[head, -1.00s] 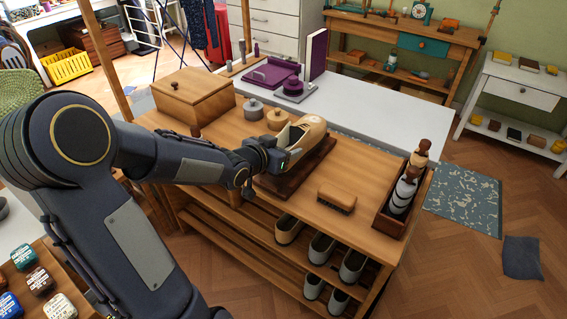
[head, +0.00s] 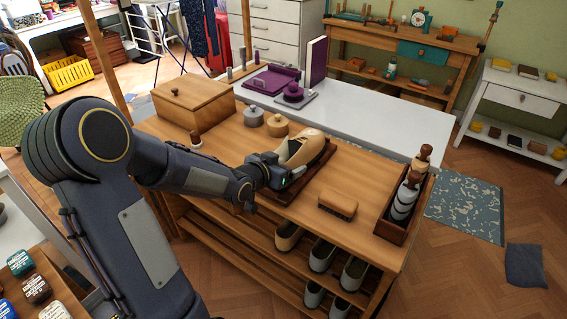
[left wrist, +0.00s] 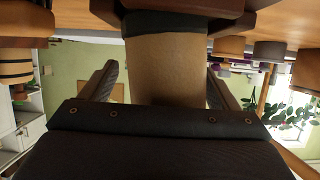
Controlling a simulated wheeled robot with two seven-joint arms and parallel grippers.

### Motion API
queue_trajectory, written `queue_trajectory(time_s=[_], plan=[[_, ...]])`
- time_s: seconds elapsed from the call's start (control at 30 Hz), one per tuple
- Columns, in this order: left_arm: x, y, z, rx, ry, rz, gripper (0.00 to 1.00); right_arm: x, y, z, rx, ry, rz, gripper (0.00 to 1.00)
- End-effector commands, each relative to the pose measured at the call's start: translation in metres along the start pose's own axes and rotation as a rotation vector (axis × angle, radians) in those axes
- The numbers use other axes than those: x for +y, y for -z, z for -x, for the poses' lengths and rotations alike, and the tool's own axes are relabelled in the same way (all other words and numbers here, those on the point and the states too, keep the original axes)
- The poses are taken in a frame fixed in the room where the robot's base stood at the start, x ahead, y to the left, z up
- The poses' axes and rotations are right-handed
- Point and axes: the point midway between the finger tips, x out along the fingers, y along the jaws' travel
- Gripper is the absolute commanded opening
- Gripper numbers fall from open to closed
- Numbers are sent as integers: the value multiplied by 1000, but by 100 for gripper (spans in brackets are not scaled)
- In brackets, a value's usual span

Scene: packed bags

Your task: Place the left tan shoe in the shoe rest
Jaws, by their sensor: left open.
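The tan shoe (head: 312,146) sits on the dark brown shoe rest (head: 322,166) on the wooden bench, its far part over the board. My left gripper (head: 287,176) is at the near end of the shoe and hides part of it. In the left wrist view the tan shoe (left wrist: 165,65) stands between the two fingers of my left gripper (left wrist: 163,88), with a gap on each side. The fingers are open around it and do not appear to touch it. My right gripper is in neither view.
A brush (head: 338,204) and a bottle caddy (head: 402,205) stand to the right on the bench. Round tins (head: 277,124) and a wooden box (head: 193,103) lie behind. Several shoes, one of them tan (head: 288,238), rest on the slatted shelf below.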

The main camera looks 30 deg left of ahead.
Motion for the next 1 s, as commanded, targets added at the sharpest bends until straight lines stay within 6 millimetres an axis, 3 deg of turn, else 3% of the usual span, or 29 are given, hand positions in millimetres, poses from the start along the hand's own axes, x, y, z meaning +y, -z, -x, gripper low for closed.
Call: queue_trajectory(time_s=[0.23, 0.5, 0.7, 1.0], plan=[[-1, 3, 17, 5, 3, -2, 82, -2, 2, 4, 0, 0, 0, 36], [-2, 5, 76, 3, 7, -3, 82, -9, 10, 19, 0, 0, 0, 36], [-1, 4, 108, 4, 4, -2, 82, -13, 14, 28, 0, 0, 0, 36], [-4, 7, 133, -73, 93, 1, 82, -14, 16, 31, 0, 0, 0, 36]])
